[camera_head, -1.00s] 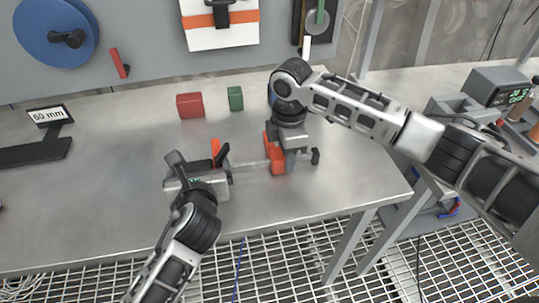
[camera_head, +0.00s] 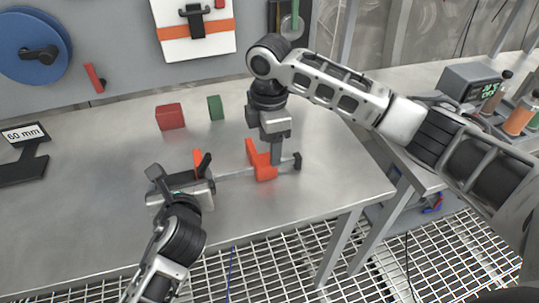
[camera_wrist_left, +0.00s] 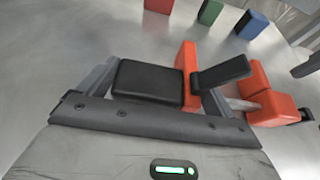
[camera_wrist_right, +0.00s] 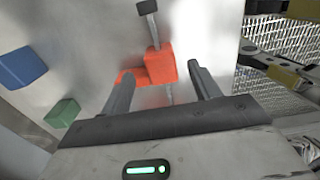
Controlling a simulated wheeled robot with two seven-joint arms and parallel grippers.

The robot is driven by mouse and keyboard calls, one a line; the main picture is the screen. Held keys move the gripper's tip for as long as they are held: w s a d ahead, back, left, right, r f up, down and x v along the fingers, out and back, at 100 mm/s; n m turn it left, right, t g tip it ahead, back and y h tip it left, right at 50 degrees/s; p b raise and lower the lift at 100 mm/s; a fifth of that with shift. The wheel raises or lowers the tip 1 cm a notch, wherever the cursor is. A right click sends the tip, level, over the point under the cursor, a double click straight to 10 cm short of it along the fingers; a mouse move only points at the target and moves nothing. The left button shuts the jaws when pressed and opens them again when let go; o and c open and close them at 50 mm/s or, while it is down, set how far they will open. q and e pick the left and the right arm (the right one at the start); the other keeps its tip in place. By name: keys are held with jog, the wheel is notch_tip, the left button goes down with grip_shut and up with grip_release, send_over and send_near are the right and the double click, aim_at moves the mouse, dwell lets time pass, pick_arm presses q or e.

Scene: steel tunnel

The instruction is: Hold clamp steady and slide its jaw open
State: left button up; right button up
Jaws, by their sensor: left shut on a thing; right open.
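The clamp has a steel bar, a black handle (camera_wrist_left: 148,80) and two orange jaws. My left gripper (camera_head: 182,186) is shut on the handle end, and the handle sits between its fingers in the left wrist view. The fixed jaw (camera_wrist_left: 188,62) rises beside that handle. The sliding jaw (camera_head: 262,160) is well along the bar to the right, with a clear gap between the jaws. My right gripper (camera_head: 276,150) is open just above and behind the sliding jaw. In the right wrist view the sliding jaw (camera_wrist_right: 158,66) shows beyond and between the spread fingers, not gripped.
A red block (camera_head: 170,116) and a green block (camera_head: 214,107) stand behind the clamp. A blue block (camera_wrist_right: 20,68) shows in the right wrist view. A "60 mm" sign (camera_head: 24,134) stands at left.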

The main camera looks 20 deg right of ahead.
notch_tip(320, 180, up, 7)
jog(key=shift+f, duration=0.2)
